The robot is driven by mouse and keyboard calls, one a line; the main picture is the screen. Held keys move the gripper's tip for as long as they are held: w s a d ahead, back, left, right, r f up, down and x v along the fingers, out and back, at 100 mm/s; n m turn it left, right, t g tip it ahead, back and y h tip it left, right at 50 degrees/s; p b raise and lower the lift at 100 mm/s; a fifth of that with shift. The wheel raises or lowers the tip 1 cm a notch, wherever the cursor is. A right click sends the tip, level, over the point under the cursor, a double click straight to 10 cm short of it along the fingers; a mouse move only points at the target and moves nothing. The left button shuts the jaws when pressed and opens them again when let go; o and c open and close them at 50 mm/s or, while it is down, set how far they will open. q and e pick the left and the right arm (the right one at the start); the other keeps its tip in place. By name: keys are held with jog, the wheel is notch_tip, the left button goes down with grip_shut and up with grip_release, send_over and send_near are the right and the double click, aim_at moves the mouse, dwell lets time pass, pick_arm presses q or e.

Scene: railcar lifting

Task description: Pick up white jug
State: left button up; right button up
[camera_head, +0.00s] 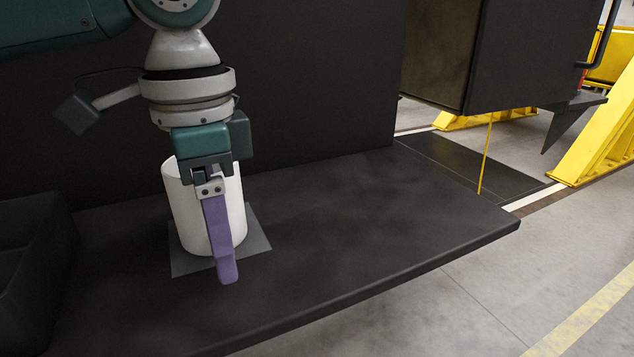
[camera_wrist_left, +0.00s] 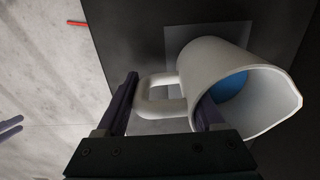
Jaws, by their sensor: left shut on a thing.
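The white jug (camera_head: 187,215) stands upright over a grey square mat (camera_head: 256,242) on a black table. I cannot tell whether its base touches the mat. In the left wrist view the jug (camera_wrist_left: 215,62) shows its open mouth, a blue interior and a handle on its left side. My left gripper (camera_head: 220,232) points down at the jug, one purple finger visible outside it. In the wrist view my left gripper (camera_wrist_left: 168,95) has one finger outside the handle and the other at the jug's rim, seemingly inside the mouth.
A dark bin (camera_head: 35,250) stands at the table's left end. The black table (camera_head: 370,215) is clear right of the jug. A dark wall rises behind it. Yellow stands (camera_head: 600,130) and a dark box-shaped structure (camera_head: 520,50) are at the back right.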

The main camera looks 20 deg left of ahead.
pick_arm(q)
grip_shut()
